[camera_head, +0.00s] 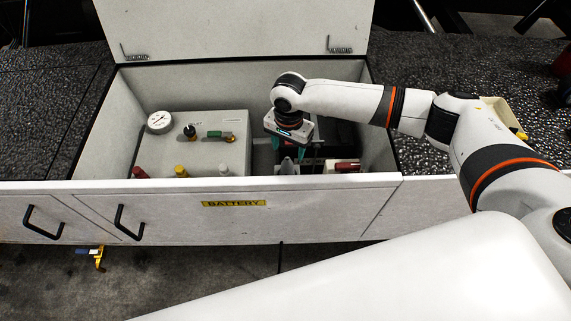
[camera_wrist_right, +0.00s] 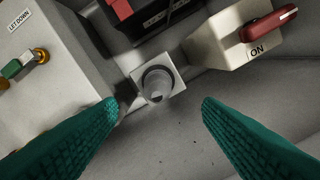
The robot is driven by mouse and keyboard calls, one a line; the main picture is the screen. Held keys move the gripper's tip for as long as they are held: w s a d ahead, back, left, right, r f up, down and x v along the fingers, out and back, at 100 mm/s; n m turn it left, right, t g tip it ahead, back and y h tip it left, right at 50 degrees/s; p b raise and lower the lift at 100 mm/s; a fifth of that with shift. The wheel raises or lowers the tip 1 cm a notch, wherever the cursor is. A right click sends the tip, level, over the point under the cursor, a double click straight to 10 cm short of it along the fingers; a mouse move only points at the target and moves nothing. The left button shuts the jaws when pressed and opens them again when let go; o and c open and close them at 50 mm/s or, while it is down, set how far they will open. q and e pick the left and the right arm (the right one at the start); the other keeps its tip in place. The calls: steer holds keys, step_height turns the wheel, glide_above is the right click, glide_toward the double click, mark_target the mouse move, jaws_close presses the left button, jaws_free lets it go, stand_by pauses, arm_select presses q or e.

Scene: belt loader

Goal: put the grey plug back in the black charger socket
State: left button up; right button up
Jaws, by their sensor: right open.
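The grey plug (camera_wrist_right: 156,92) is a short grey cylinder in the right wrist view. It stands at a dark ring on a square light-grey plate (camera_wrist_right: 178,76) on the compartment floor; I cannot tell how far in it sits. A grey piece, likely the plug (camera_head: 288,166), shows below my right gripper in the head view. My right gripper (camera_head: 290,149) is open and points down into the compartment. In the right wrist view its teal fingers (camera_wrist_right: 158,104) are wide apart with nothing between them, the plug showing beyond their tips. I cannot identify the black charger socket with certainty. My left gripper is out of view.
A black and red box (camera_wrist_right: 145,22) stands behind the plug. A cream switch box with a red handle (camera_wrist_right: 270,25) marked ON is to its right. A relay box with a gauge (camera_head: 215,145) stands left. The battery compartment's front wall (camera_head: 320,183) is close in front.

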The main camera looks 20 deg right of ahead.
mark_target(287, 165)
step_height(287, 165, down, 4)
steer(key=shift+s+r, duration=0.15)
steer(key=f, duration=0.5)
steer(key=shift+w+a+f, duration=0.1)
steer(key=shift+w+f, duration=0.2)
steer(key=c, duration=1.2)
step_height(287, 165, up, 10)
steer(key=shift+r, duration=0.1)
